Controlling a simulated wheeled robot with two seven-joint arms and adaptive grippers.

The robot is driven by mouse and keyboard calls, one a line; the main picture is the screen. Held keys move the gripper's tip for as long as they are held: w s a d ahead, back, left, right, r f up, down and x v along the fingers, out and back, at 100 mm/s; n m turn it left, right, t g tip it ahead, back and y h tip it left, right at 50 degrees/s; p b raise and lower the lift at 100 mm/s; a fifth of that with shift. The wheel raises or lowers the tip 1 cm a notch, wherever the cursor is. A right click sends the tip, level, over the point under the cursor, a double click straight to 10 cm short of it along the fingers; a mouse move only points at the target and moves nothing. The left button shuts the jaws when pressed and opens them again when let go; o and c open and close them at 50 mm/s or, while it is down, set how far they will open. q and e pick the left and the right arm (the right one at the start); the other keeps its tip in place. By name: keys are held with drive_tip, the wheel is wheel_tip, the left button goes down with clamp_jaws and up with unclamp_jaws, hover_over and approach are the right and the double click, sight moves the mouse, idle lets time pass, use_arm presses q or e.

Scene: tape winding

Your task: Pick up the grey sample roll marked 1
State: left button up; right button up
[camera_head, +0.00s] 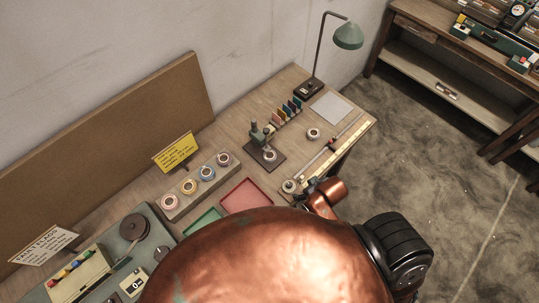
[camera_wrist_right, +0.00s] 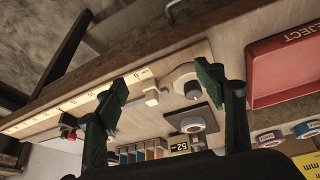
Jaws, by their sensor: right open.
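A pale grey roll with a dark centre (camera_wrist_right: 187,80) lies on the table past the zero end of the ruler; it also shows in the head view (camera_head: 289,186). Another pale roll (camera_head: 313,134) lies farther back near a grey sheet, and a third (camera_head: 269,154) sits on the dark stand's base, also in the wrist view (camera_wrist_right: 192,124). I cannot read a 1 on any of them. My right gripper (camera_wrist_right: 163,98) is open and empty, its green fingers spread with the nearest grey roll in view between them. In the head view it is largely hidden by my copper arm. My left gripper is out of view.
The ruler (camera_wrist_right: 75,106) runs along the table edge with a small white block (camera_wrist_right: 151,97) near its end. A red reject tray (camera_wrist_right: 285,68) lies to the right. A wooden rack (camera_head: 175,212) holds several coloured rolls. A green lamp (camera_head: 348,36) stands at the back.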

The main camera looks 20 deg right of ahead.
drive_tip(key=w+a+r+n+t+y, duration=0.1)
drive_tip(key=w+a+r+n+y, duration=0.15)
drive_tip(key=w+a, duration=0.45)
drive_tip(key=w+a+r+n+y, duration=0.2)
drive_tip(key=w+a+n, duration=0.1)
drive_tip(key=w+a, duration=0.4)
drive_tip(key=h, duration=0.2)
approach(268, 156)
drive_tip(key=shift+m+g+y, duration=0.25)
drive_tip(key=shift+m+g, duration=0.05)
drive_tip(key=shift+m, duration=0.15)
drive_tip(key=x, duration=0.3)
drive_tip(key=p+x, duration=0.1)
drive_tip(key=x, duration=0.2)
drive_tip(key=shift+w+d, duration=0.15)
drive_tip(key=shift+w, duration=0.1)
drive_tip(key=shift+r, duration=0.1)
drive_tip(key=shift+c, duration=0.7)
drive_tip(key=c, duration=0.9)
drive_tip(key=shift+c, duration=0.2)
